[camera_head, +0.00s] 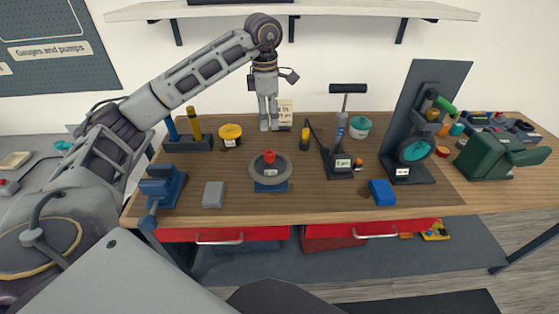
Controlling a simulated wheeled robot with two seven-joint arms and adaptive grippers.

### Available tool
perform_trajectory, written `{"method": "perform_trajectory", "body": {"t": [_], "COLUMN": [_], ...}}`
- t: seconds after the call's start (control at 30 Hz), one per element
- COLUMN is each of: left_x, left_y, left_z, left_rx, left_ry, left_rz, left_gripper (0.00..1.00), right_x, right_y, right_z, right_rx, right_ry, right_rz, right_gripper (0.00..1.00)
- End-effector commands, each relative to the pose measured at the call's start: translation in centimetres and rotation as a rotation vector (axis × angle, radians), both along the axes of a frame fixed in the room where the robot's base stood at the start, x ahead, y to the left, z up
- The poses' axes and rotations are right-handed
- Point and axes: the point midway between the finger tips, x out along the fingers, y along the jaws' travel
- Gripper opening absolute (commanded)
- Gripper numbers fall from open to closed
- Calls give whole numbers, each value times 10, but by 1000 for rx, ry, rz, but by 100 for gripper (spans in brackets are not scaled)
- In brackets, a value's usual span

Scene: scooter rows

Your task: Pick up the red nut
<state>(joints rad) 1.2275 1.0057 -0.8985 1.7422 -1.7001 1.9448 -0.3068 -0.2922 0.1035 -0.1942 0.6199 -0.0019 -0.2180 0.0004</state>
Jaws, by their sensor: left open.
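A small red piece, which looks like the red nut (269,157), sits at the middle of a grey ring-shaped wheel (256,176). The wheel lies on a blue stand (271,187) near the middle of the wooden workbench (330,199). My left gripper (269,127) comes in from the upper left and points down. It is open, with its fingers close together and nothing seen between them. In the picture its fingertips are above and behind the red nut, apart from it. My right gripper is out of the picture.
A yellow roll (230,131) and a small yellow-and-black item (305,138) stand either side of the gripper. A pump (340,160) stands right of the wheel. A blue vise (161,187) and a grey block (213,194) are at left. The bench front is mostly clear.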

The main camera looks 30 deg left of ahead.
Motion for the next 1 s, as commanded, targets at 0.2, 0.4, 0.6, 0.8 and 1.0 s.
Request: {"method": "perform_trajectory", "body": {"t": [0.2, 0.4, 0.6, 0.8, 1.0], "left_x": [-3, -4, -5, -5, -5], "left_y": [2, 3, 3, 3, 3], "left_z": [0, 0, 0, 0, 0], "left_rx": [10, 16, 19, 19, 19], "left_ry": [11, 18, 20, 19, 19], "left_rz": [-196, -389, -517, -550, -548], "left_gripper": [62, 62, 62, 62, 62], "right_x": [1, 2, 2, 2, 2], "right_y": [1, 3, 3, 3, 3], "right_z": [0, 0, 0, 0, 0], "right_rx": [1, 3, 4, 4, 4], "right_ry": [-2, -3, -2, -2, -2], "right_rz": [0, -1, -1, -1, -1], "right_gripper": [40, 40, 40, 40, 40]}}
